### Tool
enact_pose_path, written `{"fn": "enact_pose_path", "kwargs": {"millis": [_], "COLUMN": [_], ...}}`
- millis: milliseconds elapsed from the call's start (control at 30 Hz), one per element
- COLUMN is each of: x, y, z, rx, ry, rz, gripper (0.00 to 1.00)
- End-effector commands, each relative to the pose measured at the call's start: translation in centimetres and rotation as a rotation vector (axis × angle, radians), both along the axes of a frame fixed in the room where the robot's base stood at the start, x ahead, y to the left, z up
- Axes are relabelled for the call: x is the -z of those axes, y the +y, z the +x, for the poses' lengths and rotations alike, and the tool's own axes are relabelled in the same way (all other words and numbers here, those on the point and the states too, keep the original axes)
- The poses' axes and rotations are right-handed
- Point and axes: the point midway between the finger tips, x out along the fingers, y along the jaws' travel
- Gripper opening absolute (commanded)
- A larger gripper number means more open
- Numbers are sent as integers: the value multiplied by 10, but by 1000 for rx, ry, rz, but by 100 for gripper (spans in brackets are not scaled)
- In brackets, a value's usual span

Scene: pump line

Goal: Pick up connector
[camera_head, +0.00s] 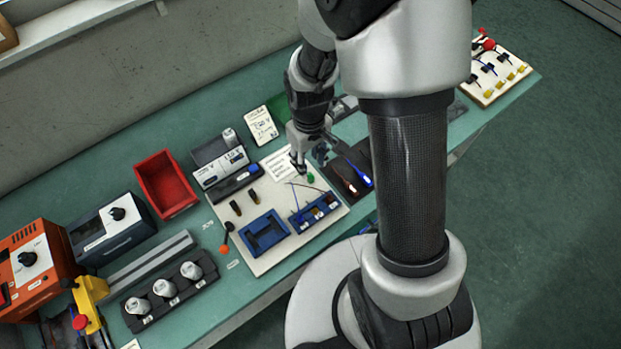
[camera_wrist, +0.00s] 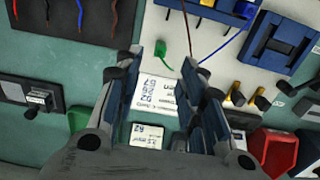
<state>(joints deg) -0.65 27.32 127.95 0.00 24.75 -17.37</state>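A small green connector (camera_head: 310,177) lies on the white board (camera_head: 282,255), near the board's far right part. In the wrist view the green connector (camera_wrist: 177,47) shows just beyond the fingertips, close to the gap between them. My gripper (camera_head: 299,166) is over the board, beside the connector in the head view. In the wrist view my gripper (camera_wrist: 172,62) is open, with its two fingers apart and nothing between them. Two dark connectors with brass-coloured ends (camera_wrist: 234,94) stand on the board to the right. I cannot tell the exact height of the fingertips.
A blue square tray (camera_head: 265,233) and a blue block with wires (camera_head: 314,212) are on the board.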

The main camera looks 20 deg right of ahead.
Motion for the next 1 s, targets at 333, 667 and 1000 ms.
{"fn": "enact_pose_path", "kwargs": {"millis": [333, 667, 1000], "x": [28, 74, 74], "y": [-1, -3, -3], "z": [-1, -6, -5], "rx": [1, 1, 0], "ry": [1, 2, -1], "rz": [0, 0, 0], "gripper": [37, 37, 31]}}
